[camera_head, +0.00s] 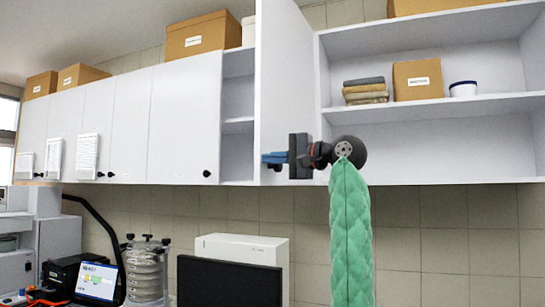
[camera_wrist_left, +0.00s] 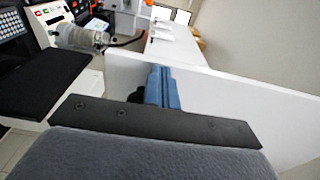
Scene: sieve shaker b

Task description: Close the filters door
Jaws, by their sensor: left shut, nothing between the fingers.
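The open cabinet door (camera_head: 283,75) is a tall white panel that swings out towards me from the wall cabinet, beside the open shelves. My left gripper (camera_head: 264,159) has blue fingers and is shut with nothing in it. It is in front of the door's lower part, its fingers pointing left across the door's outer edge. In the left wrist view the shut fingers (camera_wrist_left: 158,72) lie against or very near the white door panel (camera_wrist_left: 240,98); I cannot tell whether they touch. My right gripper is not in view.
Open shelves (camera_head: 440,107) at the right hold folded cloths (camera_head: 366,91), a box (camera_head: 418,79) and a white tub (camera_head: 463,89). Shut cabinet doors (camera_head: 185,115) run to the left.

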